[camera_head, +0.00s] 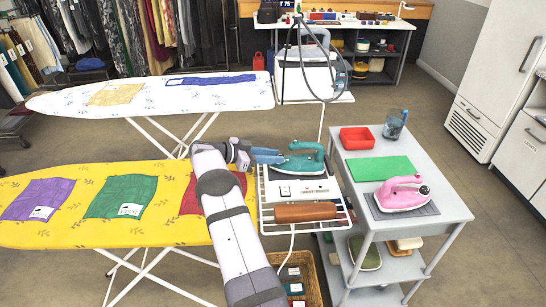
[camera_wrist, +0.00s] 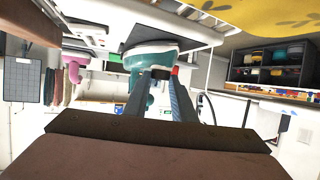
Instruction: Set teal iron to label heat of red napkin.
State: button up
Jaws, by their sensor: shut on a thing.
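The teal iron (camera_head: 304,162) sits on its rest at the right end of the yellow ironing board. My gripper (camera_head: 279,157) reaches it from the left and is shut on it. In the wrist view the teal iron (camera_wrist: 147,58) is just ahead of my fingertips (camera_wrist: 161,74), with a small grey part between them and a red spot beside it. I cannot read any dial setting. The red napkin (camera_head: 190,203) lies on the yellow board, partly covered by my arm; its label is hidden.
Purple (camera_head: 38,198) and green (camera_head: 121,196) napkins with white labels lie on the yellow board (camera_head: 88,180). A grey cart (camera_head: 355,227) at right holds a pink iron (camera_head: 401,193), green mat (camera_head: 382,169), red tray (camera_head: 357,138) and cup (camera_head: 396,123). A wicker basket (camera_head: 312,290) stands below.

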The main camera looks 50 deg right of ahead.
jog(key=shift+r, duration=0.15)
dwell(0.4)
jog(key=o, duration=1.1)
jog(key=shift+c, duration=0.2)
jog(key=b+v, duration=0.1)
jog(key=v, duration=0.6)
jog(key=shift+a, duration=0.2)
